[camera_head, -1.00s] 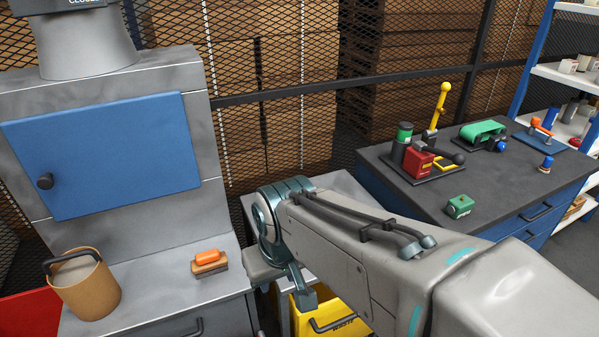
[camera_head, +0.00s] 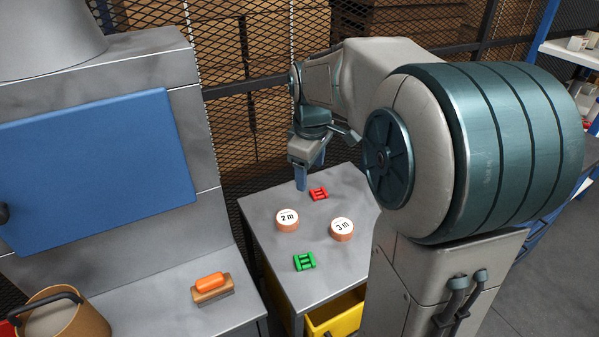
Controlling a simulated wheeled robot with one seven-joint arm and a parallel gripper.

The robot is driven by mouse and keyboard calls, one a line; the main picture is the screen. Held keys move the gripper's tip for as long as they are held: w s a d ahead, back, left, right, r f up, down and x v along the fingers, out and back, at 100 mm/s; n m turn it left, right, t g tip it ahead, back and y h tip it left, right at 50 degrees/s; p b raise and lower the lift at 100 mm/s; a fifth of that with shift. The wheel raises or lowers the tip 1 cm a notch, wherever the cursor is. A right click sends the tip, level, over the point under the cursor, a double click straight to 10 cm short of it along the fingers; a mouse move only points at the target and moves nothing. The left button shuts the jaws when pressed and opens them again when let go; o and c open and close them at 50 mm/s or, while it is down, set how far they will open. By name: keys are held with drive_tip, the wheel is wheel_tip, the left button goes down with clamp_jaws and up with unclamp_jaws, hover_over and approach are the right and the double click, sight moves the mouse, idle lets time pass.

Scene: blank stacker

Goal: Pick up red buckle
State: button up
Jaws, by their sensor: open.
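The red buckle (camera_head: 318,194) lies flat on the grey table (camera_head: 262,205), near its back part. My gripper (camera_head: 302,184) points down just left of the buckle, with its fingertips close to it in the picture. The fingers overlap from this side, so the gap between them does not show clearly. Nothing is seen held in the gripper. I cannot tell exactly how high the fingertips are above the table.
A 2 m round tape (camera_head: 287,220), a 3 m round tape (camera_head: 342,229) and a green buckle (camera_head: 305,261) lie nearer on the same table. An orange-handled brush (camera_head: 212,287) and a bucket (camera_head: 62,318) stand on the left bench. A yellow bin (camera_head: 335,314) is below.

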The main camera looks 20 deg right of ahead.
drive_tip(key=w+d+f+n+g, duration=0.1)
drive_tip(key=w+d+f+n, duration=0.1)
drive_tip(key=w, duration=0.3)
drive_tip(key=w+d+f+n, duration=0.2)
drive_tip(key=w+n, duration=0.1)
drive_tip(key=w, duration=0.2)
drive_tip(key=n+b, duration=0.2)
drive_tip(key=n, duration=0.3)
hover_over(320, 192)
drive_tip(key=shift+g+y, duration=0.3)
wheel_tip(320, 192, down, 13)
drive_tip(key=shift+s+a, duration=0.1)
drive_tip(key=shift+a, duration=0.05)
drive_tip(key=shift+w+f+p, duration=0.2)
drive_tip(key=shift+f+p, duration=0.35)
drive_tip(key=shift+f, duration=2.55)
drive_tip(key=shift+c, duration=0.3)
drive_tip(key=c, duration=1)
